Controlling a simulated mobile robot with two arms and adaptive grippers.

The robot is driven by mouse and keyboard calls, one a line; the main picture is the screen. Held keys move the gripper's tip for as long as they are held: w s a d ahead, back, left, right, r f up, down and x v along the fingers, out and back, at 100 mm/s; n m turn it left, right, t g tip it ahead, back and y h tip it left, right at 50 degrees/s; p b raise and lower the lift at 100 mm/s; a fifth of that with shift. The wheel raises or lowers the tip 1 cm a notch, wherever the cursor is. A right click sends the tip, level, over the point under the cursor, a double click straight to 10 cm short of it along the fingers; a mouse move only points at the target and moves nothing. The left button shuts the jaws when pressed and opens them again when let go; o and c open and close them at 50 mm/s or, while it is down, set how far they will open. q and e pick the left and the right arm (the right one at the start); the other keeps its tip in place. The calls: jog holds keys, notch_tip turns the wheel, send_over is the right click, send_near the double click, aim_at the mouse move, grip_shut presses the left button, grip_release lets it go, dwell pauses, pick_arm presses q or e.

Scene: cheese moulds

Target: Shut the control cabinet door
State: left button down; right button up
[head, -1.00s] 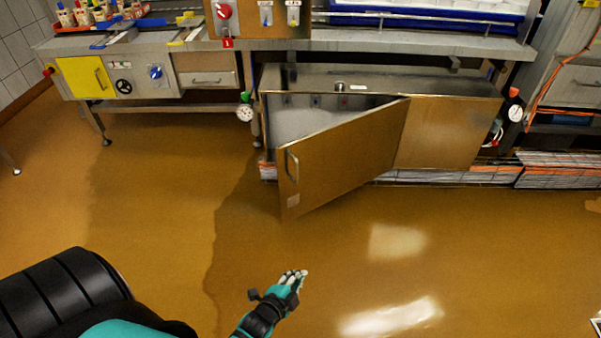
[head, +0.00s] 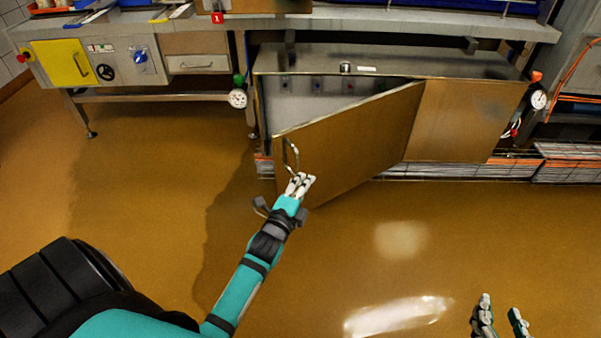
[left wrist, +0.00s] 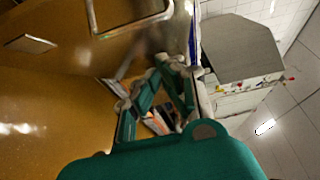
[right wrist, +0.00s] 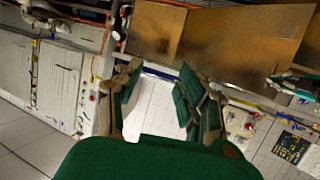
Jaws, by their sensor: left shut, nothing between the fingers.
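The control cabinet door (head: 350,135) is brown metal and stands ajar, hinged at its right side and swung out at the left. A gap above and behind it shows the pale cabinet interior (head: 310,98). Its loop handle (head: 290,155) is near the free left edge; it also shows in the left wrist view (left wrist: 130,28). My left gripper (head: 300,184) is shut and empty, just below the handle in front of the door; I cannot tell whether it touches. My right gripper (head: 500,316) is open and empty, low at the right, well away from the door.
A steel workbench (head: 150,28) runs along the back, with a yellow panel (head: 64,63) at left. Gauges (head: 237,98) flank the cabinet. Cable bundles (head: 460,171) run beneath it. The brown floor in front of the door is clear.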

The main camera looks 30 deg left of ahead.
pick_arm(q)
jog(key=shift+w+a+b, duration=0.65)
jog(key=shift+w+a, duration=1.1)
jog(key=shift+w, duration=0.2)
pick_arm(e)
notch_tip(320, 180, up, 7)
jog(key=w+a+t+y, duration=0.1)
jog(key=t, duration=0.3)
jog(key=shift+w+a+y, duration=0.25)
jog(key=shift+w+y, duration=0.05)
